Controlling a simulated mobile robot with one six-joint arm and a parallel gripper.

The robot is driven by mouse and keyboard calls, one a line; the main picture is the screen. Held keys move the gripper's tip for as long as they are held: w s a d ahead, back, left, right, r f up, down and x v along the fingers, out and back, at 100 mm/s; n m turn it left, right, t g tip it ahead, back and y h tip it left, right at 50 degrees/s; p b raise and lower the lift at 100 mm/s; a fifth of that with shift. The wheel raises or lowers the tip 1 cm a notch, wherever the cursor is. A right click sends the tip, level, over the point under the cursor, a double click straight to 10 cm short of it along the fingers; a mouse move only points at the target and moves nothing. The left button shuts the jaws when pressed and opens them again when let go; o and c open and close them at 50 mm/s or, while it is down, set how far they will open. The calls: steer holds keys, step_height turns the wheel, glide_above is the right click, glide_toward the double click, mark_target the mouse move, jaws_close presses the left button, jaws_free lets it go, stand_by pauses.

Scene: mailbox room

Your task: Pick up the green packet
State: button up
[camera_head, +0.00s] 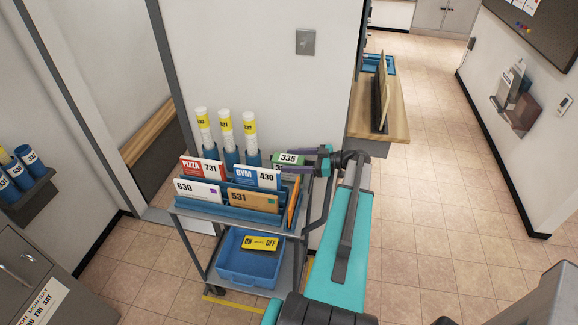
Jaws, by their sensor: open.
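A green and white packet marked 335 (288,159) stands at the back right of the cart's top rack, and its lower part is hidden behind other mail. My gripper (301,159) is at the packet's right end, with its dark fingers open close around or beside it. I cannot tell whether they touch it. My teal arm reaches up to it from the lower right.
The cart's blue rack (225,203) holds mail marked 731, 430, 630 and 531, with three white tubes (226,128) behind. A blue bin (248,268) sits on the lower shelf. A white wall (265,60) stands behind; the tiled floor at right is clear.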

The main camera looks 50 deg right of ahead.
stand_by(0.4)
steer(key=c, duration=1.3)
steer(key=shift+r, duration=0.2)
steer(key=shift+r+b, duration=1.95)
steer(key=shift+r, duration=2.9)
